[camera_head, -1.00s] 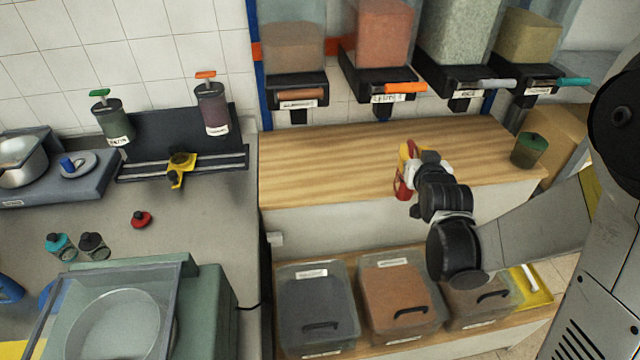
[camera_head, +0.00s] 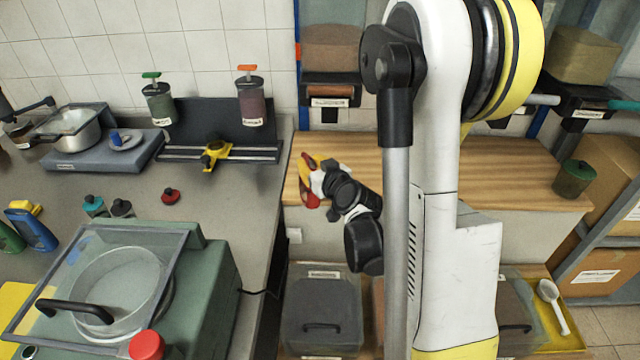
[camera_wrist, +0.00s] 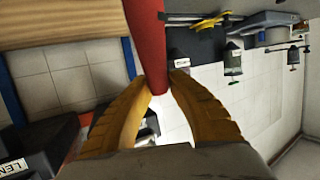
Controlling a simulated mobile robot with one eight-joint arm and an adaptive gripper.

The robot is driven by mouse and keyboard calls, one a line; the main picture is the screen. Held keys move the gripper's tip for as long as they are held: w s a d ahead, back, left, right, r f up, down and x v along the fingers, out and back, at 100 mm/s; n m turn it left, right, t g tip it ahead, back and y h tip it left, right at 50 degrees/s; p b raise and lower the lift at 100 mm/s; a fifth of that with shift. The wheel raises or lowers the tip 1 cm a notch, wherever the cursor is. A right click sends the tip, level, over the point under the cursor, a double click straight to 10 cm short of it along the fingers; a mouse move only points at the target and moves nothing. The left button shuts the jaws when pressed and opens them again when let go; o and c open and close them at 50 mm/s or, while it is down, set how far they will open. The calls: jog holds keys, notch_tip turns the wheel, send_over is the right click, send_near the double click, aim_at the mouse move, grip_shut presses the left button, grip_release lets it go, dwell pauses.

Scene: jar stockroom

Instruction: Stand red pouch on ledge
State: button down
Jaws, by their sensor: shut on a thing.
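The red pouch (camera_wrist: 148,40) is held between the two yellow fingers of my gripper (camera_wrist: 158,88) in the wrist view. In the head view my gripper (camera_head: 313,182) is at the left end of the wooden ledge (camera_head: 515,165), with red of the pouch (camera_head: 311,199) showing beside the yellow fingers. Most of the pouch is hidden by the fingers and wrist there. I cannot tell whether it touches the ledge. My arm covers the middle of the ledge.
A green lidded jar (camera_head: 574,180) stands at the ledge's right end. Dispensers (camera_head: 330,75) hang above it and lidded bins (camera_head: 322,310) stand below. On the left is a grey counter (camera_head: 215,205) with a scale, pump jars and a yellow clamp (camera_head: 214,155) on a rail.

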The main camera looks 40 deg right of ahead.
jog(key=s+d+f+h+b, duration=0.1)
jog(key=s+d+b, duration=0.1)
jog(key=s+d, duration=0.6)
jog(key=d+r+p+x, duration=0.1)
jog(key=p+x, duration=0.1)
jog(key=x, duration=1.7)
jog(key=shift+w+d+r+m+p, duration=0.25)
jog(key=shift+r+m+p, duration=0.1)
jog(key=shift+m+p, duration=0.05)
jog(key=c, duration=1.4)
grip_release()
jog(key=shift+o, duration=0.2)
